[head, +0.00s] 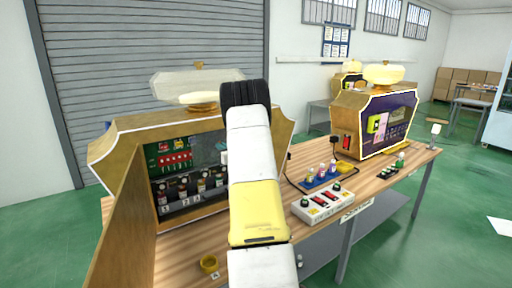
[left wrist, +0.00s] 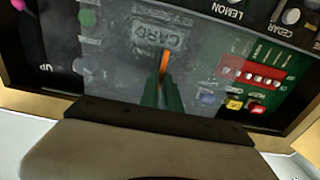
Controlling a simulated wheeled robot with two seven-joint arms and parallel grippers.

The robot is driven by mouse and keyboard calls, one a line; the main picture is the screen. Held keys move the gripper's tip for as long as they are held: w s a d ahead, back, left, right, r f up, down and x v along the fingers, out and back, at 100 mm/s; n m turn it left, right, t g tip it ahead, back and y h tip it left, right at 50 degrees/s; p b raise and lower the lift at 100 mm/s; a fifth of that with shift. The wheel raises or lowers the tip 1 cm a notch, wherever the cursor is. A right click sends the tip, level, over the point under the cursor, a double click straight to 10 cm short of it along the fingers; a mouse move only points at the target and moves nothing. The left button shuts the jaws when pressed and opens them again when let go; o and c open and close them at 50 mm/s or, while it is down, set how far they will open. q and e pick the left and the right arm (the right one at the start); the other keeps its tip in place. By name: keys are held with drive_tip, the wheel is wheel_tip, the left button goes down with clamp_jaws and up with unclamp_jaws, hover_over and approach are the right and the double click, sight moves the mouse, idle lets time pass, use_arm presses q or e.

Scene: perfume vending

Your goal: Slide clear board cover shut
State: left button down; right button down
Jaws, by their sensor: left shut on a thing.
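The left machine (head: 112,150) stands on the table with its front panel swung out, showing a green circuit board (head: 172,152) and a row of bottles. In the left wrist view, a greyish see-through cover (left wrist: 110,50) with raised "CARD" lettering lies over part of the green board (left wrist: 238,100). My left gripper (left wrist: 163,88) is shut on a thin orange piece (left wrist: 165,60) standing at the cover, seemingly its tab. In the head view my left arm hides the right part of the opening and most of the gripper. My right gripper is in neither view.
The open wooden panel (head: 122,225) stands left of the opening. A white button box (head: 323,203), a blue tray of small bottles (head: 322,176) and a second machine (head: 375,122) stand to the right.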

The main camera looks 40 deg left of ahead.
use_arm(q)
drive_tip(key=shift+s, duration=0.1)
drive_tip(key=s+a, duration=0.2)
drive_tip(key=s, duration=0.6)
drive_tip(key=s+a, duration=0.3)
drive_tip(key=s, duration=0.6)
drive_tip(key=shift+s+a, duration=0.15)
drive_tip(key=c, duration=1.6)
unclamp_jaws()
drive_tip(key=shift+s, duration=0.1)
drive_tip(key=shift+o, duration=0.2)
drive_tip(key=v, duration=0.8)
